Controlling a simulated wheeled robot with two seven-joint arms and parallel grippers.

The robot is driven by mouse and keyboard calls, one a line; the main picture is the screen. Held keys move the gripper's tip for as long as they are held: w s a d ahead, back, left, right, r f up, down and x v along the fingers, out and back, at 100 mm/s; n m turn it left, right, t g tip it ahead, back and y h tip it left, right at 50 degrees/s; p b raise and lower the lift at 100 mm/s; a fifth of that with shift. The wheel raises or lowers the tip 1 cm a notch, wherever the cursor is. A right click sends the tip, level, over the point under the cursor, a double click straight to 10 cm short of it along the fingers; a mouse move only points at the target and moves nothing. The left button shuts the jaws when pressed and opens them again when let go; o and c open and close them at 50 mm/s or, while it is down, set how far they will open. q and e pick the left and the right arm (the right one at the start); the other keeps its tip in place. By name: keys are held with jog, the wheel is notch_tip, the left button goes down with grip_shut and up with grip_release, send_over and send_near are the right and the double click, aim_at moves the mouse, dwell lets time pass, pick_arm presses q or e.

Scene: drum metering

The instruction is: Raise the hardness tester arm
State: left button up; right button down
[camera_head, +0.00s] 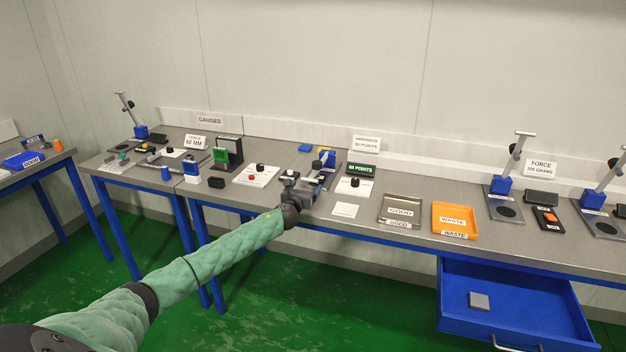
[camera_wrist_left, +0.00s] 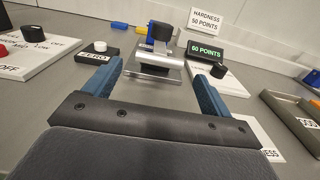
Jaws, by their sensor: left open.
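The hardness tester (camera_wrist_left: 160,38) stands ahead of my left gripper in the left wrist view, with a black knob, blue body and silver metal parts. Its silver arm (camera_wrist_left: 150,66) appears low, its near end toward my fingers. The tester also shows in the head view (camera_head: 327,157), partly hidden by my gripper. My left gripper (camera_wrist_left: 158,70) is open, its two blue fingers either side of the tester's near end; I cannot tell whether they touch it. In the head view my left gripper (camera_head: 308,184) is over the table at the tester's front. My right gripper is not in view.
A green 60 POINTS display (camera_wrist_left: 206,50) and a black knob (camera_wrist_left: 219,70) are right of the tester. A ZERO button box (camera_wrist_left: 98,52) is left. A GOOD tray (camera_head: 400,209) and orange WASTE tray (camera_head: 453,219) lie farther right. A blue drawer (camera_head: 515,305) stands open below.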

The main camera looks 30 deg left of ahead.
aim_at(309, 181)
pick_arm(q)
jog(key=p+x, duration=0.1)
jog(key=x, duration=0.5)
jog(key=shift+w+a+r, duration=0.1)
jog(key=shift+a, duration=0.05)
jog(key=shift+w+a, duration=0.15)
jog(key=shift+w, duration=0.45)
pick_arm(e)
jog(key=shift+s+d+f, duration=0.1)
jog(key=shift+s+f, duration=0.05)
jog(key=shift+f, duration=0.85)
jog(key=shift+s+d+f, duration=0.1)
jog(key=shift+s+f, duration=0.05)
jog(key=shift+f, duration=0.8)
pick_arm(q)
jog(key=shift+c, duration=0.2)
